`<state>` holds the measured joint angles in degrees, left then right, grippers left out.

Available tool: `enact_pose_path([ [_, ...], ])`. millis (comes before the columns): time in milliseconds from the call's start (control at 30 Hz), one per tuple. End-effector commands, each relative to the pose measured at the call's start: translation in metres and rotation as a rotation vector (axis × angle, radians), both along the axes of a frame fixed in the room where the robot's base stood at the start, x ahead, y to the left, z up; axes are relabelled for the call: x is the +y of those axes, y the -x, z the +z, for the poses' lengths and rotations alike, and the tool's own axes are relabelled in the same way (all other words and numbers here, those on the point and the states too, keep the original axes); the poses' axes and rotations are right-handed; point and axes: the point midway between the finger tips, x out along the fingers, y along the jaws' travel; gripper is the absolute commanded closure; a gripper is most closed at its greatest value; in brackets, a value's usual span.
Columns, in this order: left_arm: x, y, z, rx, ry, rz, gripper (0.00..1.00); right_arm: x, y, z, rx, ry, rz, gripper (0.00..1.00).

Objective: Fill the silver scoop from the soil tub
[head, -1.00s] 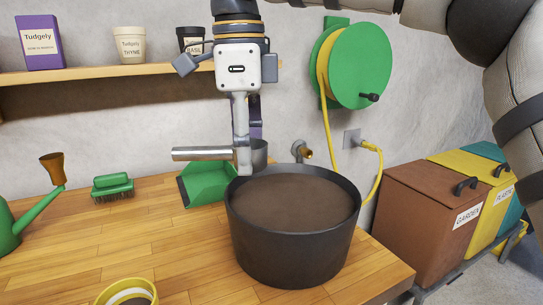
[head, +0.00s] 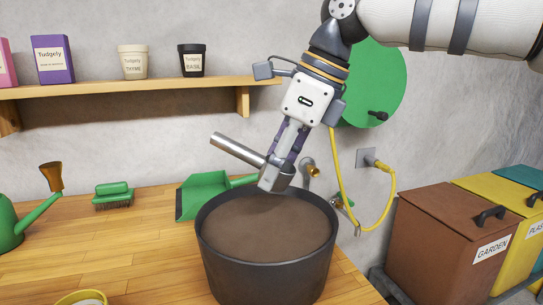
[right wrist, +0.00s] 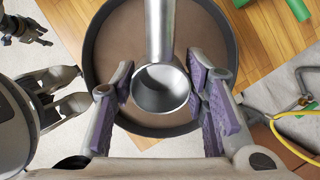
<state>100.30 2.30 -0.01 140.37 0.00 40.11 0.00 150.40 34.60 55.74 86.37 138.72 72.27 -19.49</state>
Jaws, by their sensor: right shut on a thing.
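The silver scoop (head: 236,150) has a long handle and a round cup. It is tilted, handle end up to the left and cup low over the back part of the soil tub (head: 255,272). The black tub holds brown soil (head: 265,228). My right gripper (head: 284,163) is shut on the scoop at its cup. In the right wrist view the cup (right wrist: 160,90) lies between the purple finger pads and its visible inside is bare metal. I cannot tell whether the cup touches the soil. My left gripper (right wrist: 28,30) shows small at the upper left there; its opening is unclear.
A green dustpan (head: 201,196) lies behind the tub, with a green brush (head: 113,196) and watering can (head: 12,230) to the left. A yellow ring-shaped item (head: 82,298) is at the front. A yellow hose (head: 337,180) hangs right, near the bins (head: 440,245).

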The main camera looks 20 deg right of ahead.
Motion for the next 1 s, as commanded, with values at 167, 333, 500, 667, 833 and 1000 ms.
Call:
enact_pose_path([
  [167,0.000,0.001,-0.001,0.004,0.000,0.000,0.60,-0.012,0.008,-0.015,-0.149,-0.269,-0.003,0.88],
  [333,0.000,0.001,-0.001,0.005,0.000,0.000,0.60,-0.009,0.005,-0.034,-0.144,-0.248,0.002,0.88],
  [500,0.000,0.001,-0.001,0.005,0.000,0.000,0.60,-0.009,0.005,-0.051,-0.145,-0.247,0.002,0.88],
  [667,0.000,0.001,-0.001,0.005,0.000,0.000,0.60,-0.009,0.005,-0.065,-0.145,-0.247,0.000,0.88],
  [833,0.000,0.001,-0.001,0.005,0.000,0.000,0.60,-0.010,0.005,-0.074,-0.146,-0.245,0.001,0.88],
  [1000,0.000,0.001,-0.001,0.005,0.000,0.000,0.60,-0.010,0.005,-0.076,-0.146,-0.246,0.001,0.88],
])
